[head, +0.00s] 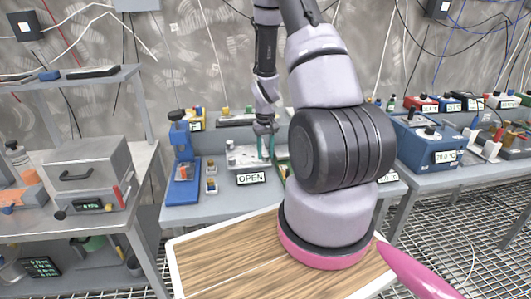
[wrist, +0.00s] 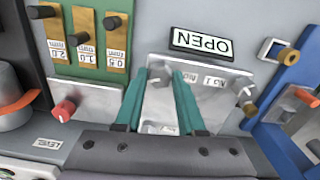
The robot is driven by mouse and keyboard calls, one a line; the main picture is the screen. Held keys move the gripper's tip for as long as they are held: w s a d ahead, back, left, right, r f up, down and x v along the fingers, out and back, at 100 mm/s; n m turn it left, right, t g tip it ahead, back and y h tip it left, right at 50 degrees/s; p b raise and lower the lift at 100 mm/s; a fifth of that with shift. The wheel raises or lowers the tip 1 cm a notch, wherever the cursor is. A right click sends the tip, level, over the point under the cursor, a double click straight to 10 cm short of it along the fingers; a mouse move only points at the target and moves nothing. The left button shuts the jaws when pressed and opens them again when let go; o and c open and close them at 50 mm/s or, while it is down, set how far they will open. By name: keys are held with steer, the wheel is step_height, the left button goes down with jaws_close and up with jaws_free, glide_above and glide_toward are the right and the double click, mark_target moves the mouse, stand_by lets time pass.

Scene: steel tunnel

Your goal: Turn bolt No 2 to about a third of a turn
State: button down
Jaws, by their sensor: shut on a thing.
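A pale metal block (wrist: 215,95) carries bolts, with an OPEN sign (wrist: 201,43) beside it, upside down in the wrist view. My gripper (wrist: 170,72) has its two green fingers closed around a bolt (wrist: 157,76) on this block. Another bolt (wrist: 241,86) stands clear at the right, near a label that seems to read No 1. In the head view my gripper (head: 266,143) reaches down at the block (head: 243,155), behind the OPEN sign (head: 251,178).
In the wrist view, a green panel with black knobs (wrist: 84,38) and a red knob (wrist: 64,110) lie left. A blue fixture (wrist: 297,90) stands right. In the head view, a blue device (head: 181,160) stands left of the block and a blue box (head: 428,143) at right.

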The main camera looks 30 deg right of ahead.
mark_target(265, 155)
steer(key=m, duration=0.5)
steer(key=shift+m, duration=0.3)
steer(key=shift+w+m, duration=0.1)
steer(key=shift+m, duration=2.1)
steer(key=c, duration=0.5)
jaws_free()
steer(key=shift+r, duration=0.1)
step_height(265, 155, up, 11)
